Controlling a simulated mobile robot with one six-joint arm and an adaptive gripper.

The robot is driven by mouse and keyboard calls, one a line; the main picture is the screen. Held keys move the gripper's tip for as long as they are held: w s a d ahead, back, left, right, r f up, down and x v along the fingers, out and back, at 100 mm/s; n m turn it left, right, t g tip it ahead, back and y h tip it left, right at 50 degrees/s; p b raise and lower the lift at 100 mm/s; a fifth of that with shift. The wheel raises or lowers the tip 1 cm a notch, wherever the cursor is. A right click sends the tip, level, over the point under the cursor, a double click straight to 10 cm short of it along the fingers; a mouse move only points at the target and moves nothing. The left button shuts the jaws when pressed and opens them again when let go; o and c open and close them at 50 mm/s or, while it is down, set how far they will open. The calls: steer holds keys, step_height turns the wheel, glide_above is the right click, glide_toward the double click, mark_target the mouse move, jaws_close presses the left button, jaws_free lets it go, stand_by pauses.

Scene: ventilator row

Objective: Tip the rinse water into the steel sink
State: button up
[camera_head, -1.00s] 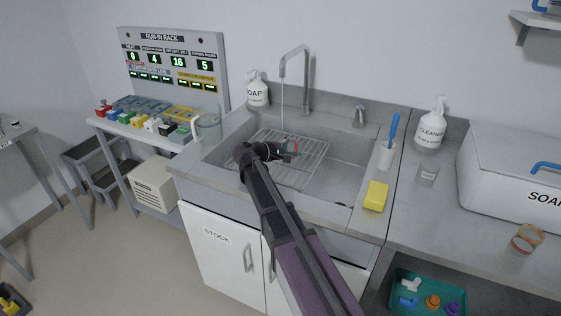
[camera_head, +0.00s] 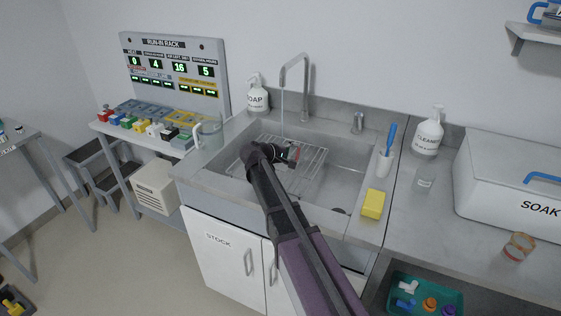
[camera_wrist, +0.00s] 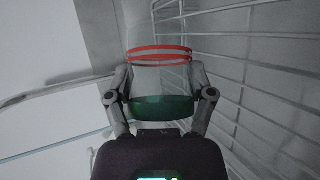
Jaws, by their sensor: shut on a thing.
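My gripper (camera_head: 284,158) is over the steel sink (camera_head: 345,182), above its wire rack. It is shut on a clear vessel (camera_head: 294,153), of which only a small reddish part shows past the gripper in the head view. In the wrist view my gripper (camera_wrist: 161,95) has a finger on each side of the clear vessel (camera_wrist: 160,54), which has red bands and a green band lower down. I cannot tell its tilt or whether water is in it. The tap (camera_head: 306,85) runs a thin stream into the sink behind my gripper.
Farther right are a cleaner bottle (camera_head: 427,138), a banded glass (camera_head: 519,247) and a soak box (camera_head: 505,190).

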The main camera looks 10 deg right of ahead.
steer(key=shift+s+d+y, duration=0.2)
steer(key=shift+d+y, duration=0.1)
steer(key=shift+d, duration=0.1)
steer(key=shift+f+m, duration=0.2)
steer(key=shift+m, duration=0.1)
steer(key=shift+d, duration=0.2)
steer(key=shift+y+p, duration=0.4)
steer(key=shift+y, duration=0.1)
